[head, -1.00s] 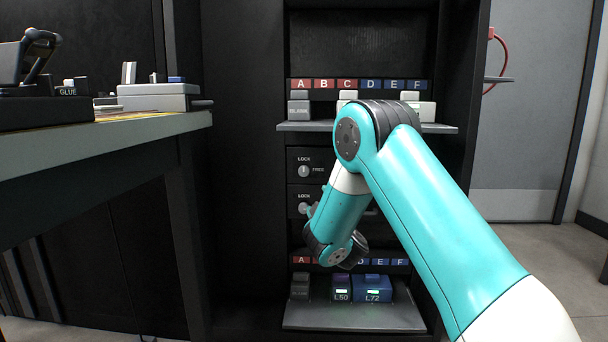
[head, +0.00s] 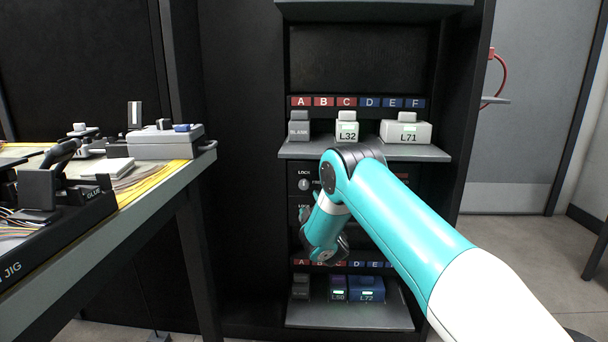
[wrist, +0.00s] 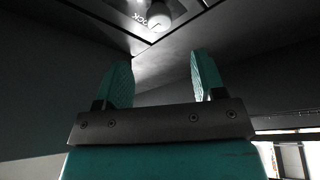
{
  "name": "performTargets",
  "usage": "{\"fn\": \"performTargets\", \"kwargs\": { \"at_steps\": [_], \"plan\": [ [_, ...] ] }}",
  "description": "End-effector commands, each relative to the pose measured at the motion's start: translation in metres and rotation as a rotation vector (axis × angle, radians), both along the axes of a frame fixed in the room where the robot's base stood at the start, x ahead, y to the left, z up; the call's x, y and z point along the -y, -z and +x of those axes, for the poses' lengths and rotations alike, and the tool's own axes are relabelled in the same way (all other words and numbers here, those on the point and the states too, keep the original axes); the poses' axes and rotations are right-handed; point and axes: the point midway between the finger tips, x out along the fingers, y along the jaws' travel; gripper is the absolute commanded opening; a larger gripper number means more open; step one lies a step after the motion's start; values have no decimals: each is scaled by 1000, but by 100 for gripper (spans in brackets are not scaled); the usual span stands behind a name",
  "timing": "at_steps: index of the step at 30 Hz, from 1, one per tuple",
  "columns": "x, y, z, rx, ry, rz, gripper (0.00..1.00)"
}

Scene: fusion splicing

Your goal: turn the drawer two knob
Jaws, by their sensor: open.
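The cabinet has two dark drawer fronts, one above the other, between its shelves. The upper drawer knob (head: 304,185) is small and pale, with LOCK lettering by it. The lower drawer's LOCK lettering (head: 304,206) shows, but its knob is mostly hidden by my gripper (head: 309,214) and arm. In the wrist view a round pale knob (wrist: 158,18) on a dark panel with upside-down LOCK lettering sits at the top edge. My gripper (wrist: 162,70) is open and empty, its two teal fingers apart, with the knob beyond their tips and not between them.
The upper shelf (head: 290,152) holds pale and grey blocks, including L32 (head: 347,132) and L71 (head: 406,132). The lower shelf (head: 350,315) holds small blocks, including a blue L72 (head: 367,288). A worktable (head: 150,190) with tools stands at the left.

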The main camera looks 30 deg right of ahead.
Motion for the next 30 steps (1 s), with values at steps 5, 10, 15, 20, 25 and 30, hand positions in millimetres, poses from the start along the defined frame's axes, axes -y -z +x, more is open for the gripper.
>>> {"fn": "performTargets", "kwargs": {
  "at_steps": [5,10,15,20,25,30],
  "plan": [
    [4,-10,9,0,1,0,63],
    [10,-13,25,1,6,4,63],
    [14,-11,44,5,4,2,63],
    [20,-11,71,5,1,-1,63],
    [24,-16,87,3,2,0,63],
    [25,-20,93,0,0,0,63]
  ]
}}
